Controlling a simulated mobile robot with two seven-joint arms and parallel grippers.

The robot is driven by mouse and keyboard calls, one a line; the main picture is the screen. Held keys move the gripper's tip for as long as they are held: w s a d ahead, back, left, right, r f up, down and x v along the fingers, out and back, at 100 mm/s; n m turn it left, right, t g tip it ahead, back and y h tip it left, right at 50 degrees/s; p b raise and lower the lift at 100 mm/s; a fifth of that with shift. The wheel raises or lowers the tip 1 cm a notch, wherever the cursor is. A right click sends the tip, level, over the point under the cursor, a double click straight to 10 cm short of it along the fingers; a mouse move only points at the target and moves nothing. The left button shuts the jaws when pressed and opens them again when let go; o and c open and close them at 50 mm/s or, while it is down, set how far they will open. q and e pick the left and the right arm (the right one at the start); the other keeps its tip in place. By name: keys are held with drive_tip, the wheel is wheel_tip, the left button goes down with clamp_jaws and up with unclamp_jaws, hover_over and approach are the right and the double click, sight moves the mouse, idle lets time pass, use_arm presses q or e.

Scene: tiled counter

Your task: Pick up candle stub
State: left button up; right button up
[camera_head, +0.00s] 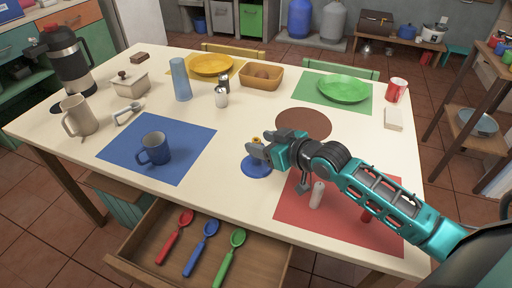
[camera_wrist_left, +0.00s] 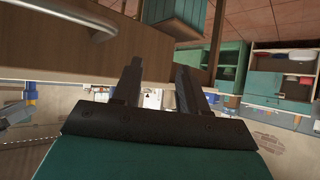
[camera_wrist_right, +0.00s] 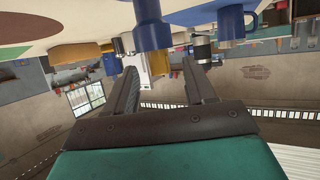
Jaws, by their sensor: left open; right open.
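A short whitish cylinder that looks like the candle stub (camera_head: 317,195) stands on the red mat (camera_head: 284,208), below my right forearm in the head view. My right gripper (camera_head: 255,147) is over the table near the blue disc (camera_head: 257,168), left of and beyond the stub. Its jaws point left, away from the stub. In the right wrist view its fingers (camera_wrist_right: 165,85) are apart, with nothing clearly held. A small yellowish thing shows by the fingertips in the head view, too small to make out. My left gripper (camera_wrist_left: 155,85) is open and empty in its wrist view, near wooden furniture.
A small red object (camera_head: 367,215) stands on the red mat, partly behind my arm. A blue mug (camera_head: 154,149) is on the blue mat (camera_head: 190,150). The open drawer (camera_head: 150,250) in front holds three spoons. A brown round mat (camera_head: 303,123) lies bare beyond my right gripper.

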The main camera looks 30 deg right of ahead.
drive_tip(key=shift+w+a+f, duration=0.15)
drive_tip(key=shift+w+f, duration=0.05)
drive_tip(key=shift+w, duration=0.35)
drive_tip(key=shift+c, duration=0.3)
clamp_jaws()
